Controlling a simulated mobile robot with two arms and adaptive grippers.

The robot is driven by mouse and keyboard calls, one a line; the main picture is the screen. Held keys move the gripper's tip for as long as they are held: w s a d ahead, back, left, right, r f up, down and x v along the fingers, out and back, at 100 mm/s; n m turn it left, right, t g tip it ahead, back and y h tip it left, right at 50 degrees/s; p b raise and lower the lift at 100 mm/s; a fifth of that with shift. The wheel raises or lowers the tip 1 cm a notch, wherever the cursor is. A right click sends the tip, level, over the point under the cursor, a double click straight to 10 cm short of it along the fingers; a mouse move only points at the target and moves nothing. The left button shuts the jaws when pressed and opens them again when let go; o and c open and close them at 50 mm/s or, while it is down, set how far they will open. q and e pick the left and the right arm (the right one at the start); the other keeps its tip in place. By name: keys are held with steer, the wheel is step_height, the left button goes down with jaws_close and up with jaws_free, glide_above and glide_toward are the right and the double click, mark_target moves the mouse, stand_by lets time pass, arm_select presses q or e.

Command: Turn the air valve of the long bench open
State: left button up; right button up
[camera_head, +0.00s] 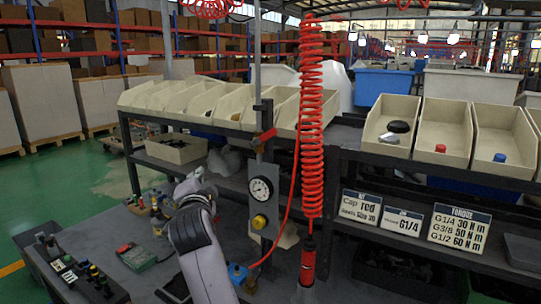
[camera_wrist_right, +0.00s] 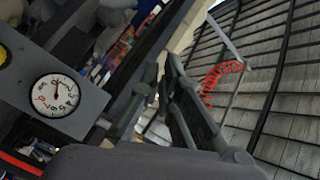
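The air valve with its red lever (camera_head: 265,137) sits on the grey upright post of the bench in the head view. The lever lies across the post, slightly tilted. Below it are a round gauge (camera_head: 262,188) and a yellow knob (camera_head: 260,221). The gauge shows large at the left of the right wrist view (camera_wrist_right: 55,95). My right gripper (camera_head: 196,183) is left of the gauge and lower than the lever, its fingers hard to make out. In the wrist view its dark fingers (camera_wrist_right: 156,75) stand apart with nothing clearly held. My left gripper is not in view.
A red coiled hose (camera_head: 312,120) hangs just right of the post. Beige bins (camera_head: 441,130) line the bench shelf, with label signs (camera_head: 459,229) below. Small fittings (camera_head: 93,278) and a green-red device (camera_head: 136,257) lie on the lower bench at left.

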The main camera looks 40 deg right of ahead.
steer(key=a+t+y, duration=0.1)
steer(key=f+t+y, duration=0.1)
steer(key=y, duration=0.1)
steer(key=a+t+y, duration=0.1)
steer(key=shift+s+a+f+n, duration=0.3)
steer(key=shift+s+f, duration=0.05)
steer(key=shift+f, duration=0.05)
jaws_close()
steer(key=m+h, duration=1.2)
steer(key=m, duration=0.7)
glide_toward(262, 139)
steer(key=s+d+f, duration=0.2)
steer(key=s+f, duration=0.4)
steer(key=f, duration=0.1)
steer(key=w+d+r+p, duration=0.4)
steer(key=w+r+p, duration=0.1)
steer(key=w+r, duration=0.3)
steer(key=shift+w+r+t, duration=0.3)
steer(key=shift+w+r, duration=0.05)
steer(key=shift+r, duration=0.4)
steer(key=shift+d, duration=0.1)
steer(key=shift+w+p, duration=0.1)
steer(key=shift+p, duration=0.2)
